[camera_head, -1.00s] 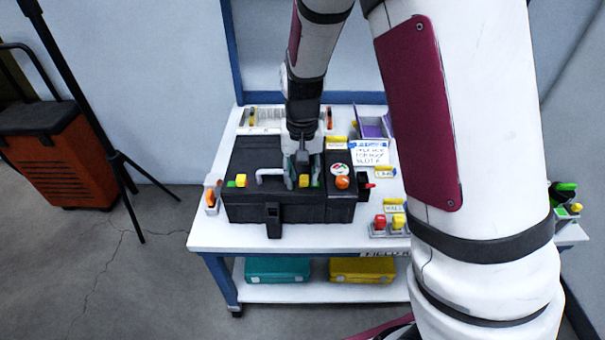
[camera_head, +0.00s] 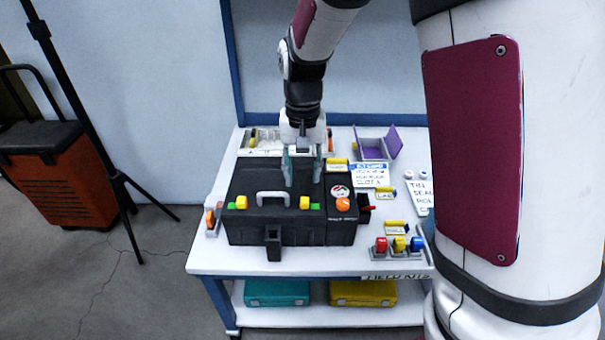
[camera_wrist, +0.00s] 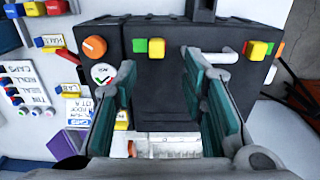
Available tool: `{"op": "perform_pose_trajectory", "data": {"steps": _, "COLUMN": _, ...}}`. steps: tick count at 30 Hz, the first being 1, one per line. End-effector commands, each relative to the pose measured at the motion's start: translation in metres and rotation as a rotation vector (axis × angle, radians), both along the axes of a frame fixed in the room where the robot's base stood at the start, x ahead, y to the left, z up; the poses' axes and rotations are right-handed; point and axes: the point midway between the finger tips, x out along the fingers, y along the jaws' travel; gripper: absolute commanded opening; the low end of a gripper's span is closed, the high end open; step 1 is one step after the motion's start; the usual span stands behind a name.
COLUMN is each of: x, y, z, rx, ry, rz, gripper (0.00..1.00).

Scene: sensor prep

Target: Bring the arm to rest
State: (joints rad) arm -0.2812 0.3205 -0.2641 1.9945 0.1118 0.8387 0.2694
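My gripper (camera_head: 303,176) is open, its two teal-padded fingers apart and pointing down over the back part of the black case (camera_head: 285,228). In the wrist view, my gripper (camera_wrist: 158,80) shows both fingers spread with nothing between them. The case's lid is down, with a grey handle (camera_head: 273,194), yellow and green blocks at the front, and an orange knob (camera_head: 343,204). My fingers overlap the case in the picture, behind and right of the handle. I cannot tell exactly how high above the lid they are.
The white table (camera_head: 205,262) also holds a purple open box (camera_head: 377,146), a white rack (camera_head: 262,144) at the back, and small red, yellow and blue blocks at the front right. Teal and yellow cases lie on the lower shelf. A tripod (camera_head: 95,130) stands left.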

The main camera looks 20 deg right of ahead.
Motion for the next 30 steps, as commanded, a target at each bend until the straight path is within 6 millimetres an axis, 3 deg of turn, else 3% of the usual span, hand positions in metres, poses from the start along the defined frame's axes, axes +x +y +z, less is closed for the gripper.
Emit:
{"op": "perform_pose_trajectory", "data": {"steps": 9, "x": -0.001, "y": 0.0, "z": 0.001, "rx": 0.002, "ry": -0.001, "rz": 0.001, "gripper": 0.38}}
{"op": "perform_pose_trajectory", "data": {"steps": 14, "x": -0.021, "y": -0.003, "z": 0.023, "rx": 0.021, "ry": -0.006, "rz": 0.017, "gripper": 0.38}}
{"op": "perform_pose_trajectory", "data": {"steps": 21, "x": -0.094, "y": -0.01, "z": 0.08, "rx": 0.064, "ry": -0.021, "rz": 0.087, "gripper": 0.38}}
{"op": "perform_pose_trajectory", "data": {"steps": 30, "x": -0.199, "y": -0.021, "z": 0.12, "rx": 0.061, "ry": -0.043, "rz": 0.19, "gripper": 0.38}}
